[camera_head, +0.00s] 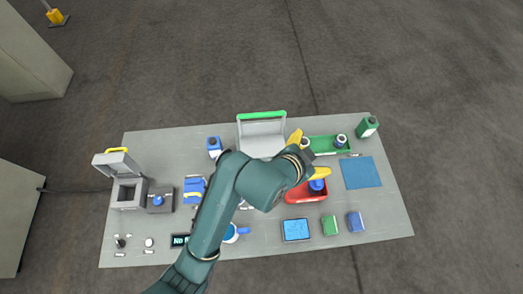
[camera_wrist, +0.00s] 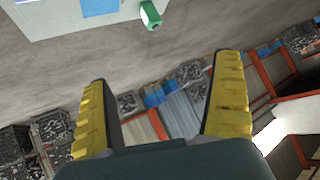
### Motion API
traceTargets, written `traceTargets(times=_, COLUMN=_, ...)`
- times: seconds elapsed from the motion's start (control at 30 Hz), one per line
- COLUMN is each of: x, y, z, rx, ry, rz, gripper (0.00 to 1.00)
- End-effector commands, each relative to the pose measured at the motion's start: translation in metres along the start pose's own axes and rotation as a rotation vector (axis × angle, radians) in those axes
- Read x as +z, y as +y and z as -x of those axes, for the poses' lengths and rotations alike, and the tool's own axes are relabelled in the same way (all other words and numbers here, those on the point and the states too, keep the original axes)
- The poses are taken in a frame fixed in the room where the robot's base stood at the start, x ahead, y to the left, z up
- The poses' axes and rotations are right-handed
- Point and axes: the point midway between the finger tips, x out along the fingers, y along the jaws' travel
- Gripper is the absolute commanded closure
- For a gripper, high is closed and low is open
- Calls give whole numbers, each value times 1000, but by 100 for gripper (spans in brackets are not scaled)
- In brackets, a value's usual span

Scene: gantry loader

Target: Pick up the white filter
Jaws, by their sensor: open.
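My gripper (camera_head: 309,155) is open, its two yellow fingers spread above the right half of the table in the head view. In the wrist view my gripper (camera_wrist: 165,75) has nothing between its fingers and points past the table edge. I cannot surely identify the white filter. A small pale round item (camera_head: 305,143) shows close beside the upper finger, at the left end of a green tray (camera_head: 322,152). Another small white round item (camera_head: 149,242) stands at the table's front left. My arm hides part of the table's middle.
The grey table (camera_head: 385,215) holds a red bin (camera_head: 306,196) with a blue-topped item, a blue mat (camera_head: 361,172), and a green bottle (camera_head: 367,127), also in the wrist view (camera_wrist: 150,15). An open grey box (camera_head: 128,190) stands left. The back-left tabletop is clear.

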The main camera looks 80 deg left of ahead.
Motion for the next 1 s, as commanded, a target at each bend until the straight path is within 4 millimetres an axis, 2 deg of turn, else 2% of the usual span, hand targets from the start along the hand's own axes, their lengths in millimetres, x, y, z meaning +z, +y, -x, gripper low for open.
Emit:
traceTargets(times=0.03, x=79, y=-15, z=-32, rx=0, ry=-122, rz=40, gripper=5)
traceTargets(times=0.07, x=113, y=-22, z=-40, rx=7, ry=-186, rz=59, gripper=5)
traceTargets(times=0.1, x=156, y=-29, z=-48, rx=24, ry=-262, rz=86, gripper=5)
traceTargets(times=0.2, x=240, y=-34, z=-55, rx=75, ry=-402, rz=154, gripper=5)
traceTargets(times=0.3, x=283, y=-32, z=-54, rx=116, ry=-472, rz=198, gripper=5)
traceTargets(times=0.37, x=294, y=-31, z=-55, rx=130, ry=-490, rz=209, gripper=5)
traceTargets(times=0.47, x=303, y=-28, z=-65, rx=137, ry=-497, rz=211, gripper=5)
traceTargets(times=0.8, x=338, y=-14, z=-135, rx=135, ry=-494, rz=210, gripper=5)
traceTargets(times=1.0, x=348, y=-10, z=-153, rx=133, ry=-493, rz=210, gripper=5)
